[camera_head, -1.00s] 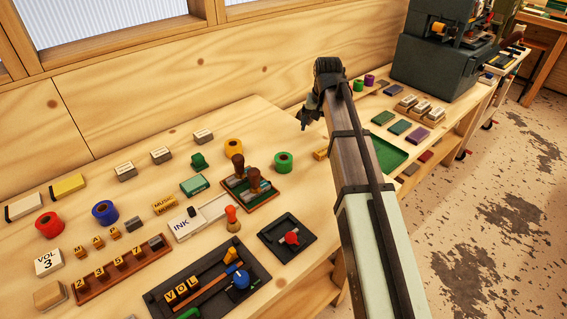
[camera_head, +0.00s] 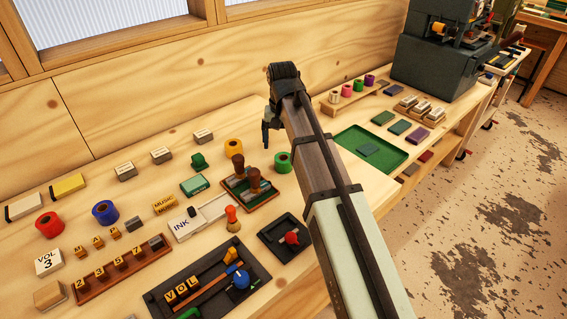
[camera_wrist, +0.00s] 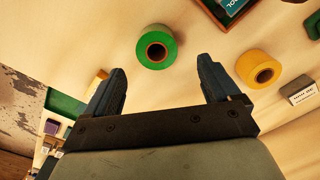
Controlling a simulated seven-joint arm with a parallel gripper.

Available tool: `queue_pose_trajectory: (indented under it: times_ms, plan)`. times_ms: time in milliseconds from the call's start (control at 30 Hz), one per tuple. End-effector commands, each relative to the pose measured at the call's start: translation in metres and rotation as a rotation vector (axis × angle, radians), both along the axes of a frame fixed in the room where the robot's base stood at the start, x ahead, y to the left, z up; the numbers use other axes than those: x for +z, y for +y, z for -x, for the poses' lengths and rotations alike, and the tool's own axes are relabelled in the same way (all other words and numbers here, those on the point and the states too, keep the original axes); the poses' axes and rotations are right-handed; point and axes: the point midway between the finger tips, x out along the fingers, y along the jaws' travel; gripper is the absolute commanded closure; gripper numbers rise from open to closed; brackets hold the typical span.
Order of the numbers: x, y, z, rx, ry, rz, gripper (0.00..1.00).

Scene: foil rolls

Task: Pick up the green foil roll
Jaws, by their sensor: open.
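The green foil roll (camera_head: 283,162) stands on the wooden bench, right of the wooden stamp rack and partly beside my arm. In the wrist view the green foil roll (camera_wrist: 156,47) shows its round top with a dark centre hole, ahead of and between the fingers. My gripper (camera_head: 267,135) hangs above the bench, behind and a little left of the roll in the head view. In the wrist view my gripper (camera_wrist: 162,84) has its two fingers wide apart with nothing between them.
A yellow foil roll (camera_head: 233,148) stands close by on the left, and also shows in the wrist view (camera_wrist: 260,69). A stamp rack (camera_head: 250,195) stands just left of the green roll. A green tray (camera_head: 372,148) lies to the right. Red (camera_head: 49,224) and blue rolls (camera_head: 105,212) stand farther left.

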Motion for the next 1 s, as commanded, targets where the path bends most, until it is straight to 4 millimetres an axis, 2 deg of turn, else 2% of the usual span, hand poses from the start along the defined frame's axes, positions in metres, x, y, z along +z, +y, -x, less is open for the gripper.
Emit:
queue_pose_trajectory:
  times_ms: [100,467,800,1000]
  plan:
    - [-0.012,0.0,0.001,0.0,0.001,0.0,0.11]
    - [-0.028,-0.002,0.002,0.0,0.001,0.0,0.11]
    - [-0.066,-0.004,0.005,0.0,0.001,0.0,0.11]
    - [-0.07,-0.004,0.004,0.0,-0.001,0.0,0.11]
